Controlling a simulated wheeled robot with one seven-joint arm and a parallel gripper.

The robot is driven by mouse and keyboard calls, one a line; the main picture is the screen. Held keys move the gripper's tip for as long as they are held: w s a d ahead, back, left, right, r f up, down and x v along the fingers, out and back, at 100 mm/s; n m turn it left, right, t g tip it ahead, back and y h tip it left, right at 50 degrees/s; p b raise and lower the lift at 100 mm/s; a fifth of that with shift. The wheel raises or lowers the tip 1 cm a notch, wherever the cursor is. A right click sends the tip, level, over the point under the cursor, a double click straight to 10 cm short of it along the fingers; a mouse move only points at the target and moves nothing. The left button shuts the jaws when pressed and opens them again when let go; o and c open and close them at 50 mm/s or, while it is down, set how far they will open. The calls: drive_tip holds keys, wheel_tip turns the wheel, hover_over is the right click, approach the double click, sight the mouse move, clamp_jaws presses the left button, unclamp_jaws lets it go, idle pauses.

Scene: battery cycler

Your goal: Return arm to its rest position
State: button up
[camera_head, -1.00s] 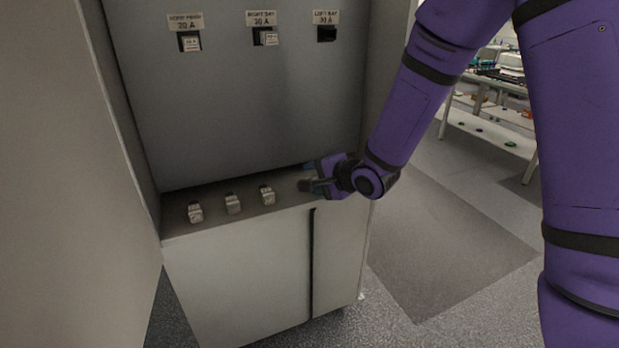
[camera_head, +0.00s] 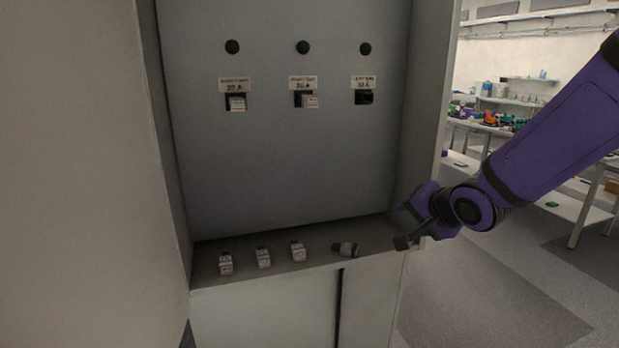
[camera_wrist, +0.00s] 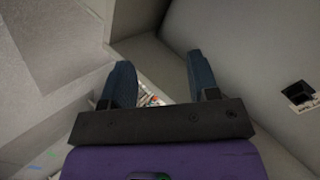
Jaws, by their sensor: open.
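My purple arm comes in from the right in the head view. My gripper (camera_head: 408,226) is at the right end of the cabinet ledge, just right of a small dark and grey piece (camera_head: 346,248) lying on its side. In the wrist view my gripper (camera_wrist: 158,80) shows two blue fingers spread apart with nothing between them. The grey cabinet (camera_head: 290,170) has a back panel with three labelled slots. The left slot (camera_head: 236,102) and middle slot (camera_head: 306,100) hold pale modules; the right slot (camera_head: 364,98) looks dark and empty.
Several small pale modules (camera_head: 263,258) stand on the ledge (camera_head: 300,268) left of the lying piece. Three dark round indicators (camera_head: 302,47) sit above the slots. The cabinet's right side wall (camera_head: 432,120) is close to my gripper. Open floor (camera_head: 490,310) and benches lie at the right.

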drive_tip(key=s+d+r+n+g+h, duration=0.2)
drive_tip(key=s+d+r+n+h, duration=0.1)
drive_tip(key=s+d+r, duration=0.55)
drive_tip(key=s+r+n+g, duration=0.1)
drive_tip(key=s+n+g, duration=0.2)
drive_tip(key=s, duration=1.3)
drive_tip(key=shift+s+r+n, duration=0.15)
drive_tip(key=shift+r+n, duration=0.2)
drive_tip(key=shift+n, duration=0.65)
